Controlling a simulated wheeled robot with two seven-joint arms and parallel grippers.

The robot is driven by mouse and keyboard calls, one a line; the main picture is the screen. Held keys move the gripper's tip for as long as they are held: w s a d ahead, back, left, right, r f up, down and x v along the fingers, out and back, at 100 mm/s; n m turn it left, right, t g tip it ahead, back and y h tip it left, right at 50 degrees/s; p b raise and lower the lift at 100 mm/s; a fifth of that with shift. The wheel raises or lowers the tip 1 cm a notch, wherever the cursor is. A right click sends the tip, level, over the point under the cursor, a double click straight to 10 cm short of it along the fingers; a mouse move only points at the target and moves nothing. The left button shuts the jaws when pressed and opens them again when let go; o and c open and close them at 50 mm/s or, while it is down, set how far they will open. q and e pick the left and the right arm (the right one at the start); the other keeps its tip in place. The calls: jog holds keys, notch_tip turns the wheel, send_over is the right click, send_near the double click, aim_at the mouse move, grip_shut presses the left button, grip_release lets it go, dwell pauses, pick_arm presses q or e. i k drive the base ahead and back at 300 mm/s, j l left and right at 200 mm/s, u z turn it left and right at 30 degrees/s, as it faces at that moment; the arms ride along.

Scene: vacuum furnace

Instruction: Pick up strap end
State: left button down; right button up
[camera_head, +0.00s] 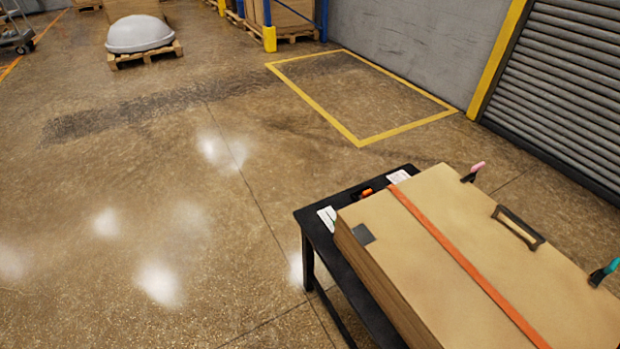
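An orange strap (455,253) lies flat across the top of a large tan cardboard box (410,262). It runs from the box's far edge to the bottom of the picture. No loose strap end can be made out for certain. A small orange and black item (366,193) lies on the black table beside the box's far left edge; I cannot tell whether it belongs to the strap. Neither of my grippers is in view.
The box stands on a black table (318,234) at the lower right. White labels (327,216) lie on the table. A black handle (518,227) and clamps with pink (477,167) and teal (611,267) tips are at the box. Open floor lies to the left.

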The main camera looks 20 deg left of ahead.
aim_at(369, 192)
jog(key=i+j+z, duration=0.25)
jog(key=j+z, duration=0.15)
jog(key=i+j+z, duration=0.35)
jog(key=j+z, duration=0.4)
jog(key=j, duration=0.2)
jog(key=i+j+z, duration=0.1)
jog(key=j+z, duration=0.25)
jog(key=j, duration=0.2)
jog(key=j+z, duration=0.4)
jog(key=j, duration=0.15)
